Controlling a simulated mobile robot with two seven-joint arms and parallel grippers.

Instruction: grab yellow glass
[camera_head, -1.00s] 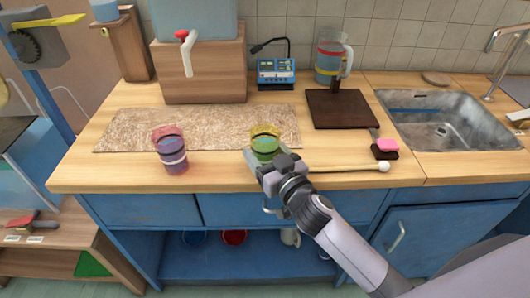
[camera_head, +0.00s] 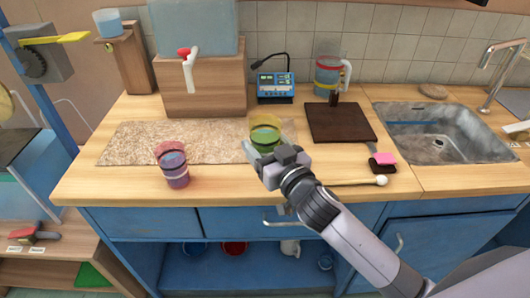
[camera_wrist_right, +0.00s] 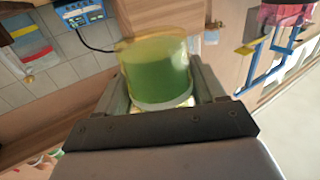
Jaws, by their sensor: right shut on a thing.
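The yellow glass (camera_head: 266,128) is see-through, with green contents or a green band low down and a pale base. It is above the counter near the front of the speckled mat. My right gripper (camera_head: 262,150) is shut on it, and the arm hides part of its lower side. In the right wrist view the glass (camera_wrist_right: 158,72) sits between the two fingers (camera_wrist_right: 162,88), one on each side. My left gripper is not in view.
A pink and purple glass (camera_head: 172,165) stands left on the counter. A mallet (camera_head: 358,182) lies to the right, near a pink sponge (camera_head: 384,158). A dark board (camera_head: 338,122), blue device (camera_head: 276,86), jug (camera_head: 327,75) and sink (camera_head: 440,130) are farther back.

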